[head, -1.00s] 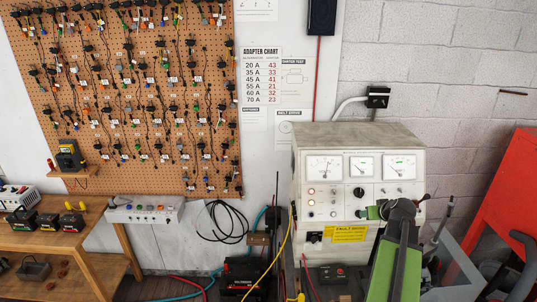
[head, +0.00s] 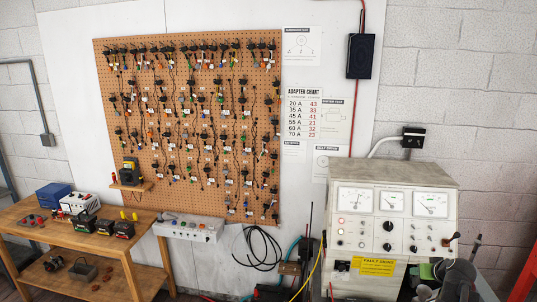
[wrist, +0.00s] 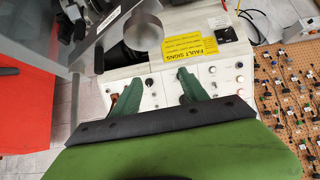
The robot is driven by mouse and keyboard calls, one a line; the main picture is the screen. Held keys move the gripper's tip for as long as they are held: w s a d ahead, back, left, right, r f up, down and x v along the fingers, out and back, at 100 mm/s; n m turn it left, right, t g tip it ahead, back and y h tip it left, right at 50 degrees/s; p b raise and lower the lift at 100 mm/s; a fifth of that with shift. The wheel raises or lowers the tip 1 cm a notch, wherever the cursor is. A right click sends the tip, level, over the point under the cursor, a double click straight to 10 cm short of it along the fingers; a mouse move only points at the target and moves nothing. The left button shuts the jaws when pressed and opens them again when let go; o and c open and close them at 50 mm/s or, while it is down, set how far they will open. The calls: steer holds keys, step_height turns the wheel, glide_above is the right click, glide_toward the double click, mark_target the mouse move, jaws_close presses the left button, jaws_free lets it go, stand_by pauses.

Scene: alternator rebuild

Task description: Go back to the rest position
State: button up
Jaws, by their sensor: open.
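My gripper (wrist: 160,84) shows in the wrist view with its two dark green fingers apart and nothing between them. Behind the fingers in that view is the panel of the white test bench, with a yellow fault signs label (wrist: 190,46). In the head view part of my gripper (head: 427,281) shows at the bottom right, in front of the test bench (head: 392,200). The rest of my arm is cut off by the lower edge there.
A pegboard (head: 105,70) of hanging cable adapters covers the wall. A wooden workbench (head: 133,243) with batteries and small devices stands at the left. A red cabinet (wrist: 28,100) is at the left of the wrist view. A yellow cable (head: 309,272) runs down beside the test bench.

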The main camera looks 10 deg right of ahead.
steer(key=w+a+f+n+y+b, duration=0.1)
steer(key=w+a+f+n+b, duration=0.1)
steer(key=w+a+f+b, duration=0.6)
steer(key=w+a+f+n+y+b, duration=0.2)
steer(key=w+a, duration=0.3)
steer(key=a, duration=0.7)
steer(key=w+a+f+n+g+y+b, duration=0.15)
steer(key=a+f+b, duration=0.3)
steer(key=a, duration=0.55)
steer(key=a+f+n+b, duration=0.25)
steer(key=a+f, duration=0.35)
steer(key=a, duration=0.3)
steer(key=s+a+f+g+b, duration=0.25)
steer(key=a+f+b, duration=0.2)
steer(key=a, duration=0.25)
steer(key=s+a+f+g+b, duration=0.1)
steer(key=s+a+f+b, duration=0.3)
steer(key=a, duration=0.4)
steer(key=s+d+f+m+g+h+p, duration=0.1)
steer(key=s+d+m+g+p, duration=0.1)
steer(key=s, duration=0.6)
steer(key=shift+s+f+m+g, duration=0.3)
steer(key=shift+f+m+g, duration=0.1)
steer(key=shift+m+g, duration=0.45)
steer(key=shift+d, duration=0.15)
steer(key=shift+c, duration=0.4)
